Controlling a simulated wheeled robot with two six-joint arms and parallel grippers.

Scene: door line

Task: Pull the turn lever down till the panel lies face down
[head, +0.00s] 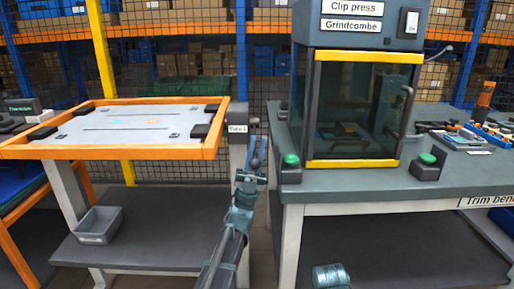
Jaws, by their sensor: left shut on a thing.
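The panel (140,122) is light grey with small coloured marks and dark lines. It lies about level in an orange frame (110,153) with dark corner blocks, its marked side up. The turn lever (254,147) is a thin dark lever at the frame's right end, beside the post with the white label. It hangs down from near the label. My left gripper (251,170) is shut on the lever's lower end; the jaws are small in view and partly hide it.
Right of my left arm stands a grey bench (430,185) with a clip press (358,105) and green buttons. A grey bin (100,225) sits on the shelf below the panel. A narrow gap separates the panel stand from the bench. Mesh and racks stand behind.

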